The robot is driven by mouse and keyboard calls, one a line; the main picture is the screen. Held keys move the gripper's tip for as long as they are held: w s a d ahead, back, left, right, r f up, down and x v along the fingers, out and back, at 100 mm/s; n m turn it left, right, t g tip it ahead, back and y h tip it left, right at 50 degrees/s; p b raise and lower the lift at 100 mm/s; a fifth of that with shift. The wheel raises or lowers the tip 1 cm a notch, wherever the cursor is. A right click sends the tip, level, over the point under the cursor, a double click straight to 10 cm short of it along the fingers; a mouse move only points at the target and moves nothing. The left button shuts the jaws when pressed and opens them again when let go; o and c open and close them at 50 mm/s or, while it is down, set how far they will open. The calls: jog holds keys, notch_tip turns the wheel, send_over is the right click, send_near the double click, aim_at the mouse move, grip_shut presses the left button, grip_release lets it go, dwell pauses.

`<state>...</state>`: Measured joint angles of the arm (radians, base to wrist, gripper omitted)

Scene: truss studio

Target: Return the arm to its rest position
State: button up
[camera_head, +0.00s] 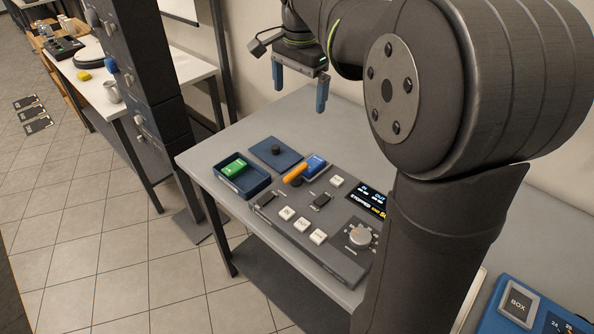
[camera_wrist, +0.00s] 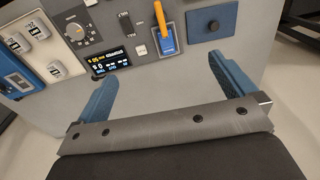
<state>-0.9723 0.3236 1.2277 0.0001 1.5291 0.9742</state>
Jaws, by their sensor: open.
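My gripper (camera_head: 300,92) is raised above the back of the grey table (camera_head: 226,152), its two blue fingers wide apart with nothing between them. In the wrist view my gripper (camera_wrist: 165,88) also shows open, with bare table between the fingers. My arm is bent, its large dark links filling the right of the head view and hiding part of the table.
A control panel (camera_head: 283,230) with keys, a knob (camera_head: 361,236) and a screen (camera_head: 366,200) lies on the table. A dark post stands left.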

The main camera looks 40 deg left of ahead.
notch_tip(320, 180, down, 10)
jog(key=shift+a, duration=0.3)
jog(key=shift+r, duration=0.1)
dwell(0.6)
notch_tip(320, 180, up, 10)
jog(key=shift+d, duration=0.25)
jog(key=shift+s, duration=0.1)
